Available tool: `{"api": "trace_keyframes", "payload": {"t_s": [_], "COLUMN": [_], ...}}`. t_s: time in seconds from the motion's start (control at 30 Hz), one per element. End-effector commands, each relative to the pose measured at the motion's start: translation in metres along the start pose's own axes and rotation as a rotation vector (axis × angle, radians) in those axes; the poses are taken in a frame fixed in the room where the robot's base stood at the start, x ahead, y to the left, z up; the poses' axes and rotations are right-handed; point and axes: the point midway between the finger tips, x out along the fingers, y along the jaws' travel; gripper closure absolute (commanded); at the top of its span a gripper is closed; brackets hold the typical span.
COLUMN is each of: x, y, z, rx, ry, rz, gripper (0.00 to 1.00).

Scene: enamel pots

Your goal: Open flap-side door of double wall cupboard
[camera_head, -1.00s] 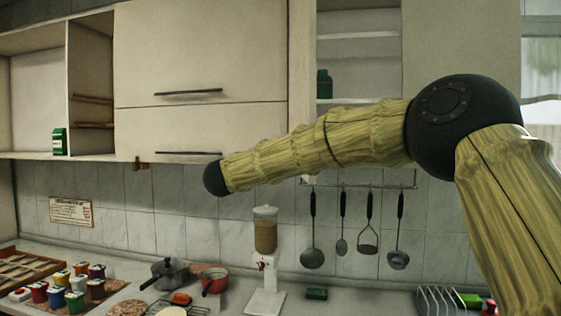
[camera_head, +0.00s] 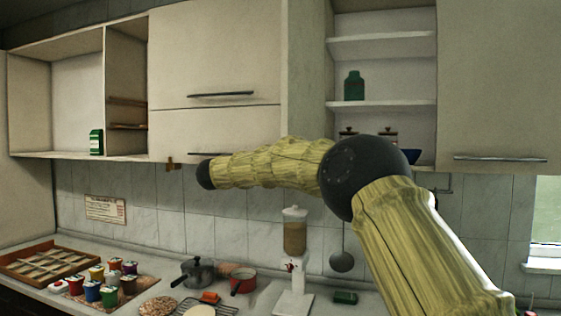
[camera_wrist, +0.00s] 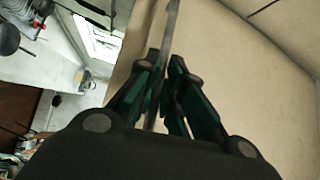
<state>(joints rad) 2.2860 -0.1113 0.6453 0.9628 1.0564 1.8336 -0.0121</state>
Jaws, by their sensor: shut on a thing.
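The wall cupboard has two pale panels, an upper one (camera_head: 215,55) with a dark bar handle (camera_head: 222,94) and a lower one (camera_head: 215,124). Both look closed in the head view. In the wrist view my gripper (camera_wrist: 165,60) is shut on a thin metal bar handle (camera_wrist: 172,22) in front of a pale door face (camera_wrist: 235,70). The gripper itself is hidden in the head view, so I cannot tell for sure which panel this handle belongs to.
Open shelves (camera_head: 382,45) holding a green jar (camera_head: 354,86) stand right of the panels. Another closed door (camera_head: 495,80) is at far right. Below, the counter holds a juice dispenser (camera_head: 293,255), a grey pot (camera_head: 198,273), a red pan (camera_head: 243,280) and several coloured cups.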

Motion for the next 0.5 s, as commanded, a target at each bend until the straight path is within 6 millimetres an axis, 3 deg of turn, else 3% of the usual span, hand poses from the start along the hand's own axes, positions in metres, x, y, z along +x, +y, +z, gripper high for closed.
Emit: {"api": "trace_keyframes", "payload": {"t_s": [0.3,0.33,0.43,0.5], "x": [0.0029,0.0028,0.0018,0.0005], "y": [-0.0008,-0.0009,-0.001,-0.001], "z": [-0.0007,-0.0007,-0.0003,0.0002], "rx": [0.002,0.002,0.002,0.002], "ry": [0.004,0.004,0.003,0.001], "rz": [0.001,0.001,0.001,0.0], "gripper": [1.0,0.86,0.68,0.68]}}
